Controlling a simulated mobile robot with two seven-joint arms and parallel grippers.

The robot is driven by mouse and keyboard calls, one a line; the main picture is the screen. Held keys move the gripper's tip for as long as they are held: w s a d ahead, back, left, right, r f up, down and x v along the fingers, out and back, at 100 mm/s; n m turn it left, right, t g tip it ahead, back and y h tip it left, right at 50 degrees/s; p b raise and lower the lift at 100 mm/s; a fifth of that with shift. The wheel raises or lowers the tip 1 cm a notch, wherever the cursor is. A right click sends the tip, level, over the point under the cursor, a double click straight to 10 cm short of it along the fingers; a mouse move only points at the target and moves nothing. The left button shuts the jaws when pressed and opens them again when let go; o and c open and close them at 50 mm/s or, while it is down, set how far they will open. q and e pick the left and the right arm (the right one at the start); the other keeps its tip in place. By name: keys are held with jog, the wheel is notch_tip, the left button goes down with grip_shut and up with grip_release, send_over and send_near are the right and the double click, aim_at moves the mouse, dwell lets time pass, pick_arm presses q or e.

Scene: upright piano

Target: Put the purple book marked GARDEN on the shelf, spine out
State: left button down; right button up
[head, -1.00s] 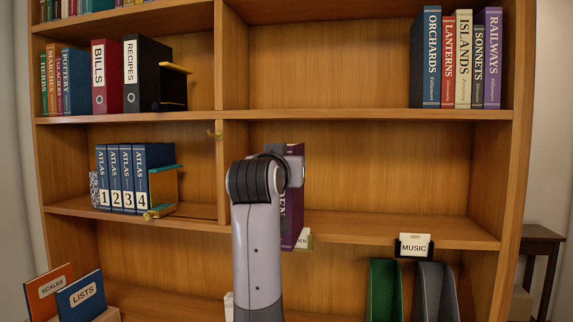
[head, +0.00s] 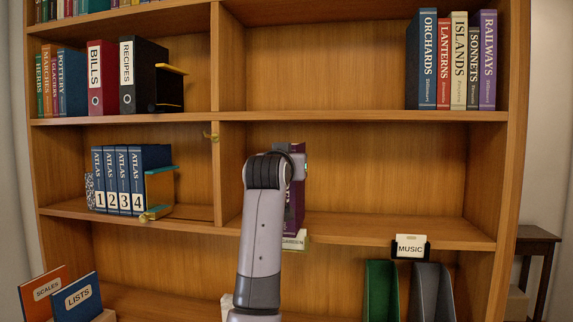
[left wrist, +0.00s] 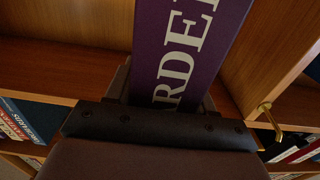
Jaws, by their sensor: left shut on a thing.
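The purple book (head: 294,205) stands upright at the left end of the middle-right compartment, just behind a small label reading GARDEN (head: 294,241) on the shelf edge. My left gripper (head: 298,168) is shut on it, and my forearm hides much of it. In the left wrist view the spine of the purple book (left wrist: 185,50) shows large white letters RDE and faces out toward me. The left gripper (left wrist: 160,118) is dark across its lower part. I cannot tell whether the book's bottom touches the shelf board (head: 370,230). My right gripper is not in view.
A wooden divider (head: 229,175) with a brass hook (head: 210,136) stands left of the book. Beyond it are the blue atlases (head: 132,178) and a bookend (head: 160,190). The compartment is clear to the right. A MUSIC label (head: 410,246) sits on the shelf edge.

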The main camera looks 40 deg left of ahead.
pick_arm(q)
jog(key=x, duration=1.2)
jog(key=shift+r, duration=0.25)
jog(key=shift+w, duration=0.1)
jog(key=shift+f+b, duration=0.45)
jog(key=shift+f, duration=0.75)
dwell(0.3)
jog(key=shift+c, duration=1.6)
grip_release()
jog(key=b+v, duration=0.3)
jog(key=v, duration=0.4)
jog(key=shift+f, duration=0.15)
